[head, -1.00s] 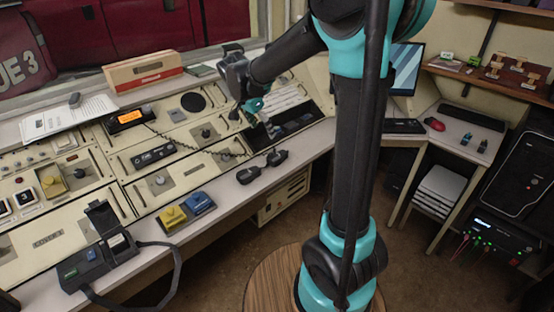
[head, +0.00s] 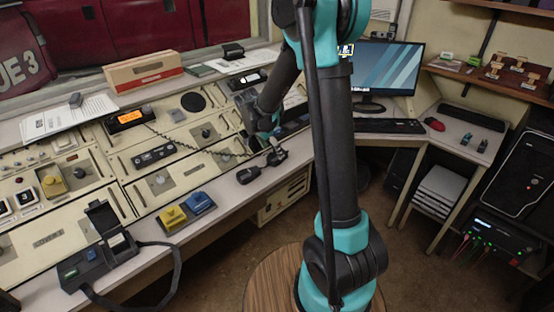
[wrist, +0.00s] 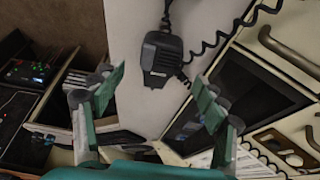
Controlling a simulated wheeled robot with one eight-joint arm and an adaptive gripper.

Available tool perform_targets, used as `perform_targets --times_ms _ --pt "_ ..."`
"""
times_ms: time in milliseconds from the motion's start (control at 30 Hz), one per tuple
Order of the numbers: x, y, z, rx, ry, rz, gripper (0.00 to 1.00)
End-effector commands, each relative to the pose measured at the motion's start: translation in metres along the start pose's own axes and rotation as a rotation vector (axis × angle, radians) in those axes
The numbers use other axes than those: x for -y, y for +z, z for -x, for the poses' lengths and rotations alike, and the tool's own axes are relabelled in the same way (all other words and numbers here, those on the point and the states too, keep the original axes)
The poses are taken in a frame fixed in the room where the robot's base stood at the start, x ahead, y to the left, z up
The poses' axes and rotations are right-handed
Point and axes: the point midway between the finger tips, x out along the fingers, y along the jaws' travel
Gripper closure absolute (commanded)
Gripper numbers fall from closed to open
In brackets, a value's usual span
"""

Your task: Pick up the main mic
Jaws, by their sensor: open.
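A black hand microphone (wrist: 162,58) lies on the pale desk ledge in the wrist view, ahead of my open fingers, with a coiled black cord beside it. My gripper (wrist: 158,95) is empty, its green-padded fingers spread on either side below the microphone, not touching it. In the head view my gripper (head: 270,137) hangs over the ledge close to a black microphone (head: 277,157). A second black handset (head: 248,175) lies to its left on the ledge. I cannot read a label telling which is the main mic.
The sloped console (head: 170,150) with switches and a coiled cord rises behind the ledge. Blue and yellow blocks (head: 187,207) and a black case with a strap (head: 105,250) sit to the left. A monitor (head: 388,68) and keyboard stand at right.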

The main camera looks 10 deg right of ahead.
Motion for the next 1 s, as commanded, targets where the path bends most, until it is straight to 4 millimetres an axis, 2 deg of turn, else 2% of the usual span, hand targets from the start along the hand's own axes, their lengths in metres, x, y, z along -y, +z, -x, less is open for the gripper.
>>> perform_targets --times_ms 100,300,600,1000 --pt "-0.001 -0.002 -0.018 0.000 0.001 -0.002 0.28" --pt "-0.001 -0.002 -0.041 0.000 0.000 -0.001 0.28" --pt "-0.001 -0.002 -0.044 0.000 0.000 0.000 0.28" --pt "-0.001 -0.002 -0.044 0.000 0.000 0.000 0.77"
